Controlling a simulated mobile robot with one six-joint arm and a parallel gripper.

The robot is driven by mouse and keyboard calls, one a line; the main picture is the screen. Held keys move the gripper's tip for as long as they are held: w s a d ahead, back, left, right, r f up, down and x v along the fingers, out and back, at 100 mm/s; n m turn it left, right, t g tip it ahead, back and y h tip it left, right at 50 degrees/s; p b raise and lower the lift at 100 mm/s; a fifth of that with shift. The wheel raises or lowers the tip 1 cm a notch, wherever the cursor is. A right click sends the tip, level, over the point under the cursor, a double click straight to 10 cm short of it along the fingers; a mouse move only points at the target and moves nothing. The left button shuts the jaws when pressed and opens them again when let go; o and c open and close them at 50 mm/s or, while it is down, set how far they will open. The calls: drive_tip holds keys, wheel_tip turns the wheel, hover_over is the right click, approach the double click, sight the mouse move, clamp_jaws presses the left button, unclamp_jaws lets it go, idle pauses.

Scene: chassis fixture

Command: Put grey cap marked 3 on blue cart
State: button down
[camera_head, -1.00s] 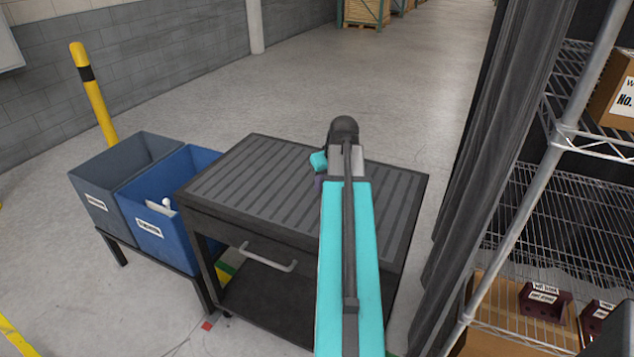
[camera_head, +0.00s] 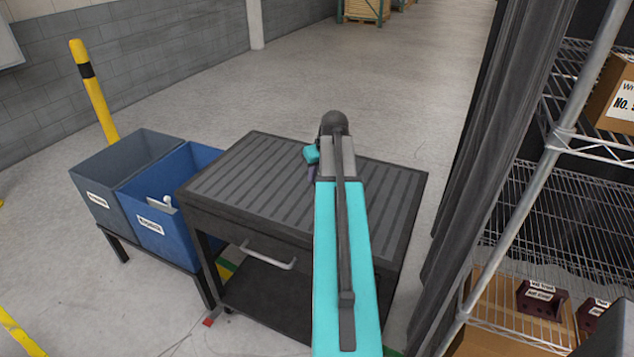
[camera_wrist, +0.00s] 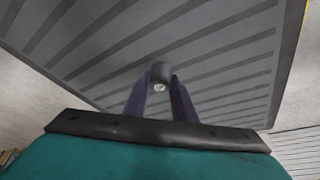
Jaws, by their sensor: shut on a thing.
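In the wrist view my gripper (camera_wrist: 160,82) has its two dark purple fingers shut on a small dark grey cap (camera_wrist: 161,70). The cap has a pale round mark facing the camera; I cannot read it. The cap is over the ribbed top of a cart (camera_wrist: 95,45); I cannot tell whether it touches. In the head view this cart (camera_head: 235,185) looks dark grey to black, not blue. My teal arm reaches over it and hides the cap. Part of my gripper (camera_head: 311,173) shows left of the arm.
A dark curtain (camera_head: 480,180) and wire shelves (camera_head: 570,215) are on the right. The visible cart top is clear.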

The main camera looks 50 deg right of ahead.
drive_tip(key=shift+f+p, duration=0.5)
drive_tip(key=shift+f, duration=1.05)
drive_tip(key=shift+f, duration=0.1)
drive_tip(key=c, duration=1.5)
unclamp_jaws()
drive_tip(key=shift+o, duration=0.2)
drive_tip(key=shift+r, duration=0.2)
drive_tip(key=b+v, duration=0.2)
drive_tip(key=v, duration=1)
drive_tip(key=shift+f, duration=0.1)
